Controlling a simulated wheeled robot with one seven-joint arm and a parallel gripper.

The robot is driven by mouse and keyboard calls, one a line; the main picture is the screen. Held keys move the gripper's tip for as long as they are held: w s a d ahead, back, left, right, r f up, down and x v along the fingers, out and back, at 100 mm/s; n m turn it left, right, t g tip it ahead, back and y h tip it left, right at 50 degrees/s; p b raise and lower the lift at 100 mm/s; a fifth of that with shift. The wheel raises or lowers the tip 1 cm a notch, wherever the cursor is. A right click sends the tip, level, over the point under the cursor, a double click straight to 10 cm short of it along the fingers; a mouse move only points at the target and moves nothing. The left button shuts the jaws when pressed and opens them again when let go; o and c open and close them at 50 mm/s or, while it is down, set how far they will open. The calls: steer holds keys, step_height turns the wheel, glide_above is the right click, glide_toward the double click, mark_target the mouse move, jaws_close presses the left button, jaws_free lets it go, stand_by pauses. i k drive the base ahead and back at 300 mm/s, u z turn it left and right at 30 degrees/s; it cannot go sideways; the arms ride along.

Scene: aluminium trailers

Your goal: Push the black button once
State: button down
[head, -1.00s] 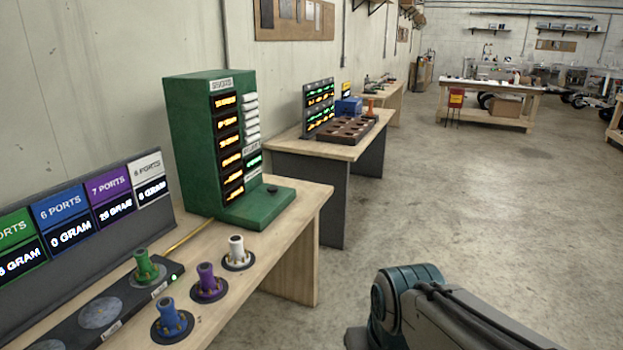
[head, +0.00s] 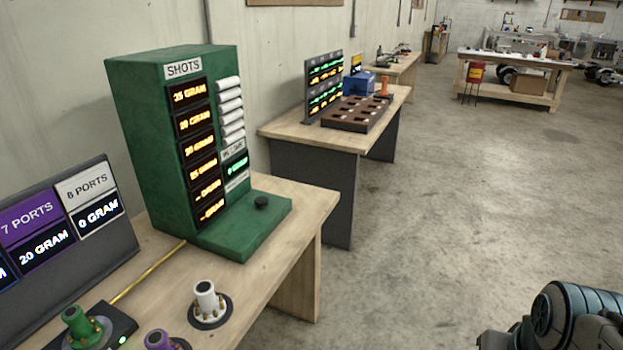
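The black button (head: 261,202) is a small round knob on the flat base of the green SHOTS machine (head: 150,150). The machine stands on the near wooden table (head: 300,196) against the left wall. Its front has several orange-lit gram readouts, one green-lit readout and a column of white bars. The button stands clear, with nothing touching it. My gripper is out of view; only part of my arm shows at the bottom right corner, well away from the button.
White (head: 206,300), green (head: 82,326) and purple (head: 160,342) port pieces stand on the near table. A dark display panel (head: 90,252) is at left. A second table (head: 300,130) holds a brown tray (head: 352,118).

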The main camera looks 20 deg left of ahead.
mark_target(262, 201)
steer(key=u, duration=0.45)
steer(key=i, duration=1)
steer(key=u, duration=0.7)
